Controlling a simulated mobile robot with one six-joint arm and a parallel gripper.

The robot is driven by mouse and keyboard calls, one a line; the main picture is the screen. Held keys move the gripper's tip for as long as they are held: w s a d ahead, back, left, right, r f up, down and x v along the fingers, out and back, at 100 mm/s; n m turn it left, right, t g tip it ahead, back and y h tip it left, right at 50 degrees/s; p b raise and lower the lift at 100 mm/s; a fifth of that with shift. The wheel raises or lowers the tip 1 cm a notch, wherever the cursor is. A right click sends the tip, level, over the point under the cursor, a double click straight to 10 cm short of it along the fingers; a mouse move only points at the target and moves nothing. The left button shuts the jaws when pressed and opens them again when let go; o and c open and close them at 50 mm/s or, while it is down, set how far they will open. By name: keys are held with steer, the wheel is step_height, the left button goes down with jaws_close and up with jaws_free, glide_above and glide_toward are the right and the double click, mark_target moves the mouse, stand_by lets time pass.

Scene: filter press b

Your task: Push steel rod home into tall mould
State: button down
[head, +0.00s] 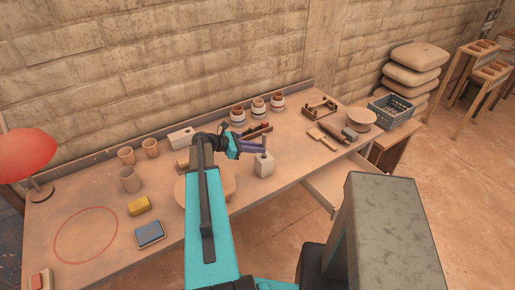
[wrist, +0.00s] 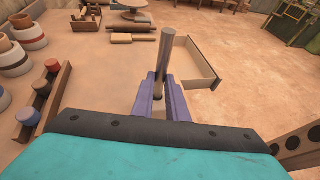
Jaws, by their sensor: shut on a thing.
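The steel rod (wrist: 167,50) stands up between the two purple fingers of my gripper (wrist: 160,98) in the wrist view. My gripper is shut on the rod. The rod (head: 264,143) shows as a short, thin grey piece above the mould.
An open drawer (head: 335,190) juts out below the front edge. Banded jars (head: 258,108) and a rack (head: 257,130) stand behind. A rolling pin (head: 331,130), turntable (head: 361,117) and crate (head: 391,110) lie right.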

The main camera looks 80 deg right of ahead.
steer(key=shift+f+b, duration=0.3)
steer(key=shift+f, duration=0.45)
steer(key=c, duration=1.7)
jaws_free()
steer(key=shift+o, duration=0.2)
steer(key=b+v, duration=0.4)
steer(key=v, duration=0.9)
steer(key=shift+w+a, duration=0.15)
steer(key=shift+w, duration=0.2)
steer(key=shift+r, duration=0.1)
